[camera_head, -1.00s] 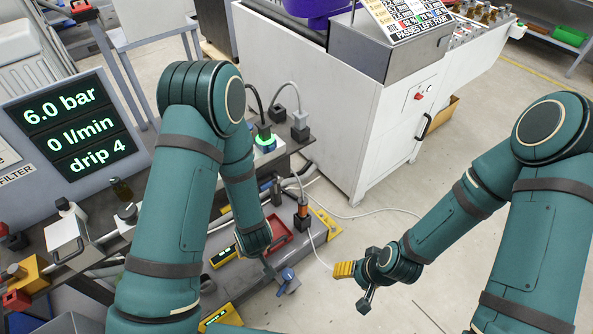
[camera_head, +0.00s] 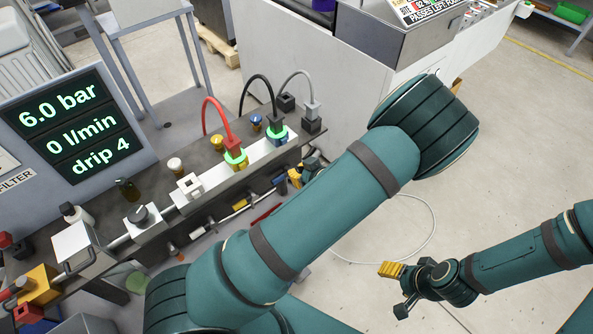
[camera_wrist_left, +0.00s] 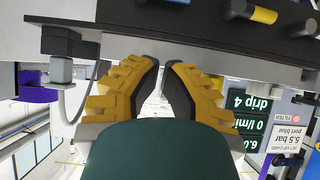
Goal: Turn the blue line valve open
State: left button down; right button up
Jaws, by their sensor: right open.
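The blue valve handle seen low by the bench earlier is now hidden behind my left arm in the head view. The screen (camera_head: 68,130) reads 6.0 bar, 0 l/min, drip 4. My left gripper (camera_wrist_left: 161,75) has its two yellow fingers apart with nothing between them in the left wrist view. My right gripper (camera_head: 394,289) is open and empty over the floor, apart from the bench.
Red, black and grey hoses rise from the bench, with lit green rings at two connectors. A blue knob (camera_head: 256,122) stands behind them. A white cabinet (camera_head: 300,70) stands behind. The floor (camera_head: 510,140) on the right is clear apart from a thin cable.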

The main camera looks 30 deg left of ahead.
pick_arm(q)
jog(key=b, duration=0.2)
send_over(277, 171)
jog(key=s+d, duration=0.1)
jog(key=d, duration=0.2)
notch_tip(277, 171, down, 6)
jog(key=shift+s+r, duration=0.15)
jog(key=shift+r, duration=0.05)
notch_tip(277, 171, down, 2)
jog(key=shift+f+b, duration=0.15)
jog(key=shift+b, duration=0.35)
jog(key=shift+a+f, duration=0.15)
jog(key=shift+f, duration=0.45)
pick_arm(e)
jog(key=shift+s+a+f, duration=0.1)
jog(key=shift+s+f, duration=0.05)
jog(key=shift+f, duration=0.7)
jog(key=shift+s+f, duration=0.15)
jog(key=shift+f, duration=0.7)
pick_arm(q)
jog(key=shift+f, duration=0.1)
jog(key=shift+a, duration=0.1)
jog(key=shift+b, duration=0.3)
pick_arm(e)
jog(key=shift+a+f, duration=0.2)
jog(key=shift+a, duration=0.5)
